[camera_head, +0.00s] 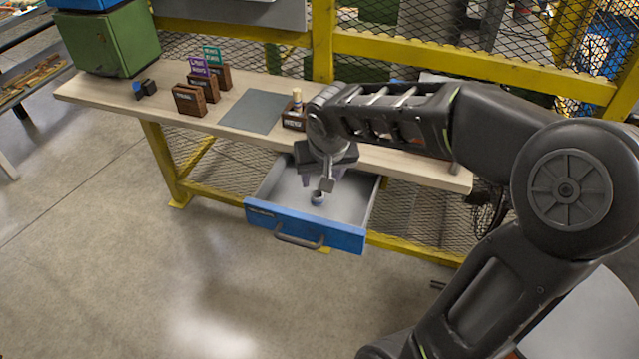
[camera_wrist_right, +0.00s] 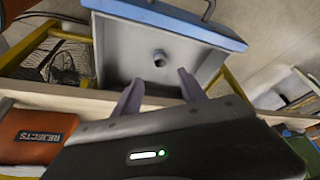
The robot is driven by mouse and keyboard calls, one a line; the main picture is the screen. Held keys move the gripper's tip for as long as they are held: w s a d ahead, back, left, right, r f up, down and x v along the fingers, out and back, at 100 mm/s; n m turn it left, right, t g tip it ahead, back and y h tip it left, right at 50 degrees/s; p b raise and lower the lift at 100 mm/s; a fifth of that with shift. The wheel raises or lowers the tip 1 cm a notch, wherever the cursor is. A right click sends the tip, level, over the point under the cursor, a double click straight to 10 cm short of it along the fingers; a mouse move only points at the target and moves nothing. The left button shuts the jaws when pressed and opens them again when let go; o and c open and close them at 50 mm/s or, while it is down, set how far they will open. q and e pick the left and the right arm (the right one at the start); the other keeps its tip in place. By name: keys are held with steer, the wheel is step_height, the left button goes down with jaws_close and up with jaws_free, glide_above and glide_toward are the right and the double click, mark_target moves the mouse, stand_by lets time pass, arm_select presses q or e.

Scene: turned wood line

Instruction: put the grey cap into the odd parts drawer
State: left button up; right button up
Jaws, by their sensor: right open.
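The small grey cap (camera_head: 318,198) is in the open blue-fronted drawer (camera_head: 345,238), on its light grey floor. In the right wrist view the cap (camera_wrist_right: 159,58) shows a dark round opening, and the drawer (camera_wrist_right: 185,18) surrounds it. My right gripper (camera_head: 318,180) is over the drawer; its two fingers (camera_wrist_right: 160,86) are spread apart with nothing between them. The cap is beyond the fingertips in the wrist view, apart from them. The drawer label is too small to read. My left gripper is not in view.
The drawer hangs under a wooden bench (camera_head: 105,90) with yellow legs. On the bench are a grey mat (camera_head: 255,111), several brown boxes (camera_head: 189,100) and a small black-and-blue object (camera_head: 145,89). A reddish bin marked REJECTS (camera_wrist_right: 38,135) shows in the wrist view.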

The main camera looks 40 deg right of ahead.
steer(key=shift+v, duration=0.85)
steer(key=shift+c, duration=0.3)
stand_by(0.6)
